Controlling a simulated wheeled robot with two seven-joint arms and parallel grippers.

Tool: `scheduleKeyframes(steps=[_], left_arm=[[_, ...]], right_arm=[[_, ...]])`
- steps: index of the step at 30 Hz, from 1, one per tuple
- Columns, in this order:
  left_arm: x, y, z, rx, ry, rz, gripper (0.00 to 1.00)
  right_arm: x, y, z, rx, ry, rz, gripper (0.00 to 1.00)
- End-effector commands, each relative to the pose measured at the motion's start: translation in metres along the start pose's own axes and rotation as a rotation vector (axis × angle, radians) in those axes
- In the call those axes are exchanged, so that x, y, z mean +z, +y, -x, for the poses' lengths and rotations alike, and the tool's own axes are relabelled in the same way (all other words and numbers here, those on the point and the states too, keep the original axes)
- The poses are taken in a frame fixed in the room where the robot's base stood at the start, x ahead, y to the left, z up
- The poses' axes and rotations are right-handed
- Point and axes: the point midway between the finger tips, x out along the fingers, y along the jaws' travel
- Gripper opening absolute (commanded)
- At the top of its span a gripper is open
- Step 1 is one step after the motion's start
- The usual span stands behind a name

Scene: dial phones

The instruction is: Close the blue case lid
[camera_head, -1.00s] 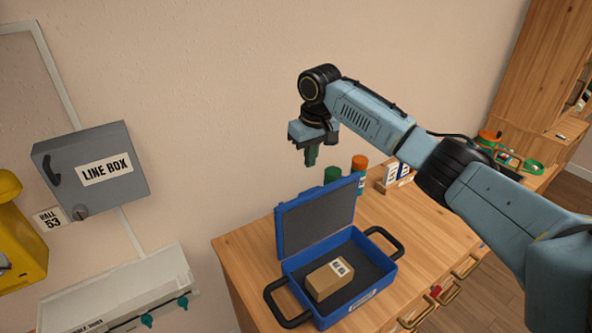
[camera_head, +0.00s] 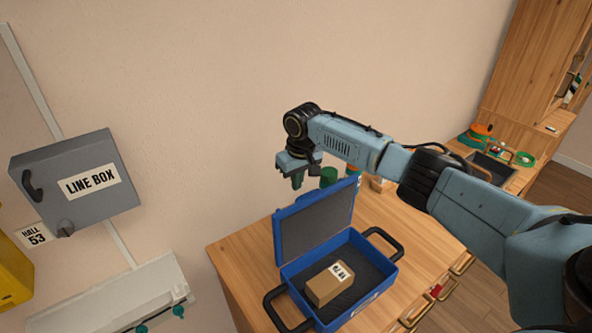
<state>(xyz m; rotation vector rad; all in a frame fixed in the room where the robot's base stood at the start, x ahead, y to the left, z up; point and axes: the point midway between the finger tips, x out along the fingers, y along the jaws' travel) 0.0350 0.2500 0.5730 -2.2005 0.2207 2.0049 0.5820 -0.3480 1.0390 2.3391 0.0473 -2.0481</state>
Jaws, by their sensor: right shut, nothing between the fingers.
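The blue case (camera_head: 375,292) stands on the wooden cabinet top with its lid (camera_head: 316,220) open, raised roughly upright at the back. A brown cardboard box (camera_head: 329,283) with a white label lies inside on the dark lining. My right gripper (camera_head: 297,181) is shut and empty. It points down behind the lid's upper left edge in the picture, and appears apart from the lid. My left gripper is not in view.
A green-capped container (camera_head: 328,176) stands behind the lid, close to the gripper. A grey line box (camera_head: 78,183) hangs on the wall at left. The wooden cabinet top (camera_head: 236,262) is bare left of the case. Green and orange items (camera_head: 480,132) lie at far right.

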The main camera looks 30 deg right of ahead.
Motion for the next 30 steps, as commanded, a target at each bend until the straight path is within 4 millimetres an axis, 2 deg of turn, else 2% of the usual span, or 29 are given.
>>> scheduleKeyframes(steps=[3,12,30], left_arm=[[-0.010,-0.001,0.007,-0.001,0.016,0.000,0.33],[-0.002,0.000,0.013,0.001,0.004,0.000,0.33],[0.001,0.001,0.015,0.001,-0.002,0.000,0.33]], right_arm=[[0.011,0.001,0.005,0.002,-0.003,0.003,0.00],[0.028,0.000,0.010,0.001,-0.003,0.001,0.00],[0.025,-0.001,0.012,0.000,0.023,0.003,0.00]])
